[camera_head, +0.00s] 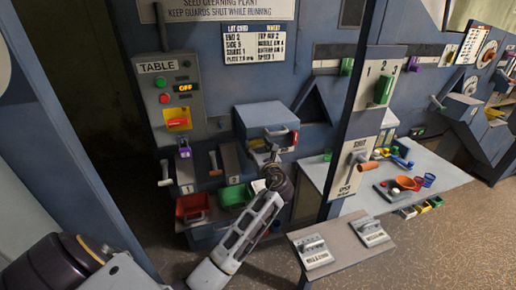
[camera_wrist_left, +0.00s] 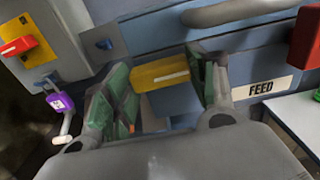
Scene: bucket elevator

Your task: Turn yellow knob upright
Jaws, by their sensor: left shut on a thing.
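The yellow knob (camera_wrist_left: 160,73) is a yellow bar in the left wrist view. It lies nearly level on the blue machine front, left of the FEED label (camera_wrist_left: 262,87). My left gripper (camera_wrist_left: 163,88) has its two green-padded fingers at either end of the knob and is shut on it. In the head view my left gripper (camera_head: 268,158) is at the front of the blue-grey feed box, and its fingers and wrist hide most of the knob. My right gripper is not in view.
A grey bar handle (camera_wrist_left: 240,12) runs just above the knob. A red block (camera_wrist_left: 306,38) is to its right. Red (camera_head: 193,207) and green (camera_head: 233,195) bins sit below left of the gripper. A post with an orange-tipped lever (camera_head: 366,164) stands to the right.

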